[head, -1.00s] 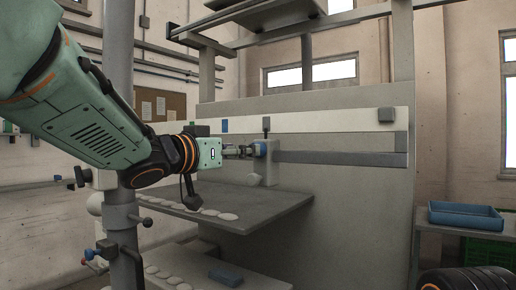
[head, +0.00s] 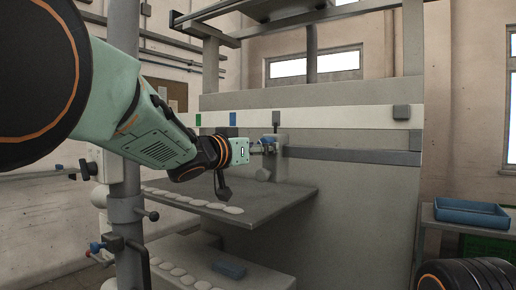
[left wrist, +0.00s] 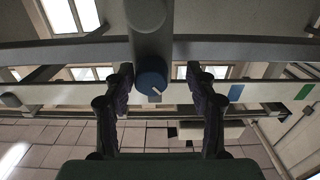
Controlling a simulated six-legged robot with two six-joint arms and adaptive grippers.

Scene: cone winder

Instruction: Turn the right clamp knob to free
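A round blue knob (left wrist: 151,83) with a white pointer line sits on the end of a grey cylindrical housing (left wrist: 150,30) in the left wrist view. My left gripper (left wrist: 160,72) is open, with one dark finger on each side of the knob. The knob is nearer the left finger in that view; contact cannot be told. In the head view my left gripper (head: 262,147) reaches from the left to the grey clamp block (head: 294,163) on the rail, and its fingers partly hide the knob (head: 270,139). My right gripper is not in view.
A grey shelf (head: 255,209) with several pale discs lies below my left gripper. A grey post (head: 124,210) with small clamps stands behind my left arm. A blue tray (head: 470,213) sits on a side table at the right.

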